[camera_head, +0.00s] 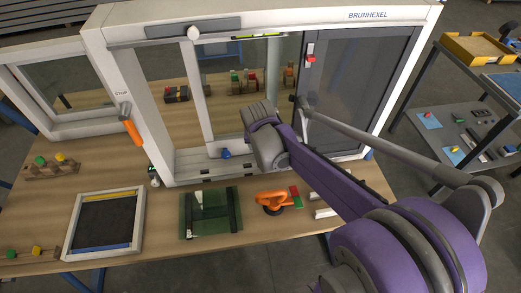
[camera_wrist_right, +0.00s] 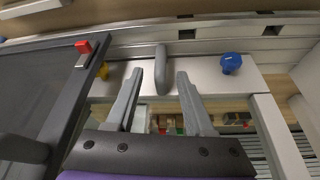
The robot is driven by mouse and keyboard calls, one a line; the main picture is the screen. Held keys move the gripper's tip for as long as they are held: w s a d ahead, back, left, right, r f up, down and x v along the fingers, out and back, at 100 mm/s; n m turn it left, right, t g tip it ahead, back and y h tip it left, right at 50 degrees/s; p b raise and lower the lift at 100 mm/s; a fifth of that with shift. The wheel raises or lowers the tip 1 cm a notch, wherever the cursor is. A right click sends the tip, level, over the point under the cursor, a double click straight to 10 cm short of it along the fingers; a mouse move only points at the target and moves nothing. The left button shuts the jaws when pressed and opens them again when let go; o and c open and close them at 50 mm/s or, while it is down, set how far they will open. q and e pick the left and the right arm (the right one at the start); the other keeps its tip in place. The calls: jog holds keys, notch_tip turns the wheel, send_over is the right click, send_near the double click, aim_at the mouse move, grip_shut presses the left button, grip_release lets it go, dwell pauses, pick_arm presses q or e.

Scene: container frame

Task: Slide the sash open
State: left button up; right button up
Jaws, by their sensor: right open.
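A white window frame (camera_head: 160,150) stands on the workbench. Its white-framed sash (camera_head: 198,95) has clear glass and a blue knob (camera_head: 225,153) on its bottom rail; the knob also shows in the right wrist view (camera_wrist_right: 231,63). A grey bar-shaped handle (camera_wrist_right: 161,66) stands out from the white rail in the right wrist view. My right gripper (camera_wrist_right: 160,74) is open, with its fingers on either side of the handle in the picture; contact cannot be told. In the head view, my right wrist hides its fingertips and the handle. My left gripper is out of view.
A dark grey panel (camera_head: 345,85) with a red latch (camera_head: 310,53) fills the frame's right side. An orange lever (camera_head: 131,127) is at the left post. A green pane (camera_head: 209,210), orange suction cup (camera_head: 271,202) and framed screen (camera_head: 102,222) lie in front on the bench (camera_head: 165,252).

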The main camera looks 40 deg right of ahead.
jog(key=x, duration=0.7)
jog(key=shift+w+f+b, duration=0.1)
jog(key=shift+f+b, duration=0.05)
jog(key=shift+b, duration=0.15)
grip_shut()
dwell(1.0)
